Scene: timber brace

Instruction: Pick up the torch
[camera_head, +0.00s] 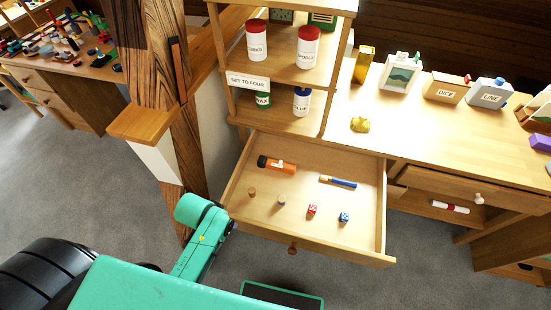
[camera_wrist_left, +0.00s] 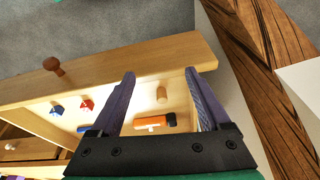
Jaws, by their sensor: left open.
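The torch (camera_head: 276,164), orange with a black head, lies on its side near the back left of the open drawer (camera_head: 233,192). In the left wrist view the torch (camera_wrist_left: 150,122) shows between the fingers, low in the picture near the gripper body. My left gripper (camera_wrist_left: 160,74) is open and empty, its two purple-grey fingers spread over the drawer; they are apart from the torch as far as I can tell. In the head view only my green left arm shows in front of the drawer; its fingers cannot be made out. My right gripper is not in view.
A dark-grained timber post (camera_head: 188,150) stands left of the drawer. Shelves with jars (camera_head: 307,48) rise behind it.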

